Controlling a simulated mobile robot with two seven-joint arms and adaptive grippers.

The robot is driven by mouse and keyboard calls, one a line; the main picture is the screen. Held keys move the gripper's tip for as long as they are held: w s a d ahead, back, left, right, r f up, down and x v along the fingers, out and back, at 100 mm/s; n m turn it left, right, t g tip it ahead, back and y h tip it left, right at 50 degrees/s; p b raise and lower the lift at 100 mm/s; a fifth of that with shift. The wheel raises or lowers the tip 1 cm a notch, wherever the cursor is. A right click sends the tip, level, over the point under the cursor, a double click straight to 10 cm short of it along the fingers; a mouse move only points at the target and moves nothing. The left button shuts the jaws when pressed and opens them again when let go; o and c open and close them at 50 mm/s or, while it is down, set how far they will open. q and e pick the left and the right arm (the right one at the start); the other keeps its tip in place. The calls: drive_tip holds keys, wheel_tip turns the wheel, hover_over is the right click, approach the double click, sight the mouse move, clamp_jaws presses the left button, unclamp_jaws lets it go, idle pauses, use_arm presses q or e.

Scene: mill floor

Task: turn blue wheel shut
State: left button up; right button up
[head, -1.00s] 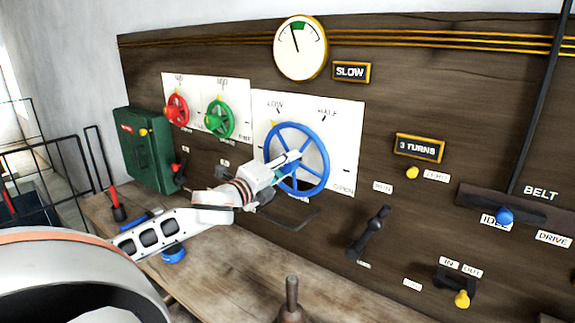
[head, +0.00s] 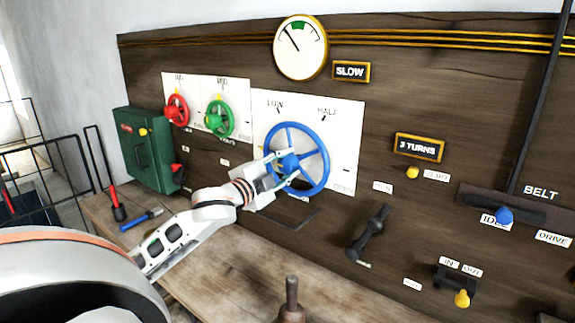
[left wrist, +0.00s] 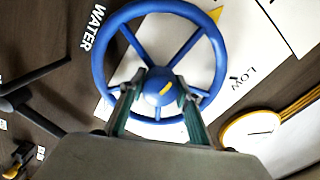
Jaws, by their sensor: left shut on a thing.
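The blue wheel (head: 322,163) is mounted on a white dial plate on the wooden panel, with the labels LOW, HALF and OPEN around it. My left gripper (head: 283,168) is at the wheel's hub. In the left wrist view, the wheel (left wrist: 98,65) fills the upper middle, and its hub has a yellow mark. The left gripper's fingers (left wrist: 160,100) are shut around the hub, one on each side. The label WATER shows beside the rim. The round gauge (head: 299,50) above reads to the upper left, outside its green band. My right gripper is not in view.
Red (head: 177,109) and green (head: 219,118) wheels and a green box (head: 147,150) are to the left. A dark lever (head: 369,233) and belt lever (head: 504,215) are to the right. A blue-handled tool (head: 140,220) lies on the bench (head: 225,270).

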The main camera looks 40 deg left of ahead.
sight(284, 168)
use_arm(q)
drive_tip(key=shift+n, duration=0.5)
drive_tip(key=o, duration=1.1)
drive_tip(key=shift+s+d+f, duration=0.1)
drive_tip(key=shift+s+d, duration=0.05)
drive_tip(key=shift+s, duration=1.1)
drive_tip(key=shift+s+d+r, duration=0.1)
drive_tip(key=shift+s+d, duration=0.1)
drive_tip(key=shift+s, duration=1)
drive_tip(key=shift+s+d+f, duration=0.1)
drive_tip(key=shift+s+d, duration=0.05)
drive_tip(key=shift+s, duration=1.1)
